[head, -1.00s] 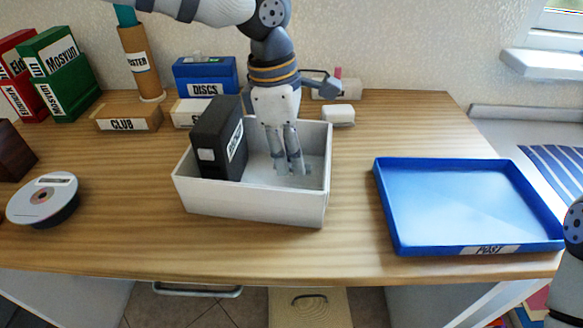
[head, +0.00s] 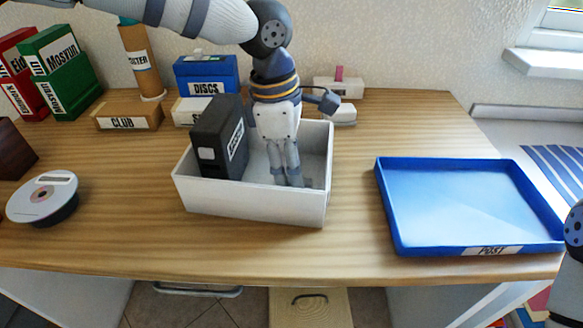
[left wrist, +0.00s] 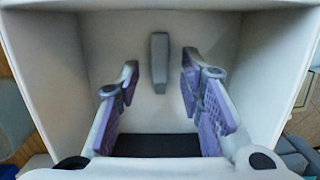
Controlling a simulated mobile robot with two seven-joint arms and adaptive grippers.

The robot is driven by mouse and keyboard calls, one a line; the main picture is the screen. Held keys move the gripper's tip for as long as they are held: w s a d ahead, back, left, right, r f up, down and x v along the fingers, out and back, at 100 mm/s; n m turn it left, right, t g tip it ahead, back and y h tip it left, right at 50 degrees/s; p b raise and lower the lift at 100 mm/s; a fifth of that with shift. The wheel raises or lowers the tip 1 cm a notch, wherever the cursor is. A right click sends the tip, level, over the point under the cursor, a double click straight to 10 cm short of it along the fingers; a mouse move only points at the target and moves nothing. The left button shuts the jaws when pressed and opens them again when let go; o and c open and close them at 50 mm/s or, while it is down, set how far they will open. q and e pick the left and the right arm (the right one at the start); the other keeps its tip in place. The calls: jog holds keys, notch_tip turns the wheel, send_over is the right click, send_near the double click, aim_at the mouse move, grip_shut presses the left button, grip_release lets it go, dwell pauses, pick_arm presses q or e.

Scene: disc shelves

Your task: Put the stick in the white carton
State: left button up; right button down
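The white carton (head: 250,203) stands on the wooden desk, open at the top. My left gripper (head: 287,184) points down inside its right part. In the left wrist view the gripper (left wrist: 160,82) is open, its fingers spread with purple pads. A small grey bar, which looks like the stick (left wrist: 159,62), shows between and beyond the fingertips, with gaps on both sides. It appears to be on the carton's floor, though its exact height is hard to tell. My right gripper is out of view.
A black box (head: 208,157) stands in the carton's left part. A blue tray (head: 400,235) marked POST lies to the right. A disc stack (head: 42,197) lies at left. Binders and labelled boxes, including DISCS (head: 206,75) and CLUB (head: 127,117), line the back.

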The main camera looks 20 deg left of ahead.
pick_arm(q)
notch_tip(320, 180, up, 11)
jog(key=a, duration=0.1)
jog(key=shift+s+a+r+p, duration=0.15)
jog(key=shift+a+p, duration=0.15)
